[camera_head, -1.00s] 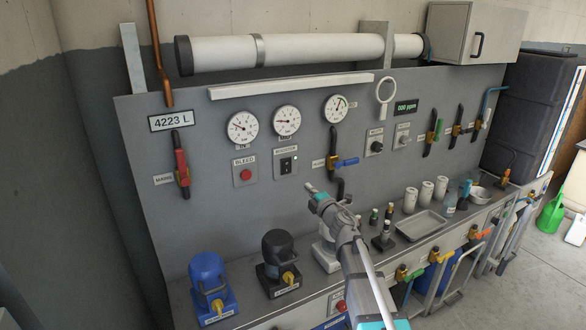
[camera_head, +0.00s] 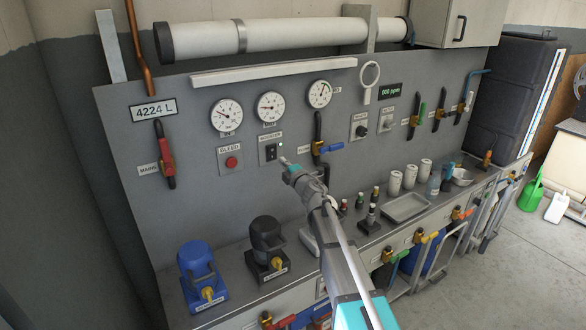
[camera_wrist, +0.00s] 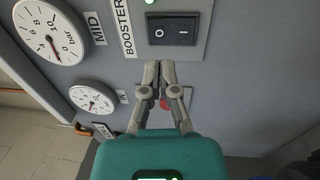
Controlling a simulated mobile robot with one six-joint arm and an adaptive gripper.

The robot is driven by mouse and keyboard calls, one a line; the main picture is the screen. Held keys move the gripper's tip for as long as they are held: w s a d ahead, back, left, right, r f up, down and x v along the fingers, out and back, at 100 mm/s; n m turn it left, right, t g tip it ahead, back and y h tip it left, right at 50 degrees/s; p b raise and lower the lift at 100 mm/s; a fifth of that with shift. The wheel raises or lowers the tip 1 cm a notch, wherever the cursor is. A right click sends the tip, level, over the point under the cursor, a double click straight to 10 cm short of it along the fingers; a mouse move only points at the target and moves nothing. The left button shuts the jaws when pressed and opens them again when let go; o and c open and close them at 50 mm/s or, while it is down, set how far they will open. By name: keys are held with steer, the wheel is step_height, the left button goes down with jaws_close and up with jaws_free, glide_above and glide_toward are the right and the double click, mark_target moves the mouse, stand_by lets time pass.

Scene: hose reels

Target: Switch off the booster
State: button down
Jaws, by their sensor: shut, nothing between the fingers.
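The booster switch (camera_head: 271,152) is a black rocker on a light plate under the BOOSTER label, on the grey panel. A lit green lamp (camera_wrist: 150,2) is at the top edge of that view. My gripper (camera_head: 284,161) is just to the lower right of the switch in the head view. In the wrist view its shut, empty fingertips (camera_wrist: 160,66) appear just below the rocker. Whether they touch the panel I cannot tell.
The red BLEED button (camera_head: 231,162) is left of the switch. A blue-handled valve (camera_head: 329,148) is close on the right, and gauges (camera_head: 271,107) sit above. Pumps (camera_head: 267,245), bottles and a tray (camera_head: 405,208) stand on the bench below.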

steer(key=shift+p+x, duration=0.3)
steer(key=shift+x, duration=2.85)
steer(key=shift+w+a+r, duration=0.1)
steer(key=shift+w+r, duration=0.05)
steer(key=p, duration=0.2)
glide_toward(272, 150)
steer(key=s+d+r, duration=0.3)
steer(key=s, duration=0.2)
steer(key=shift+w+d+f, duration=0.1)
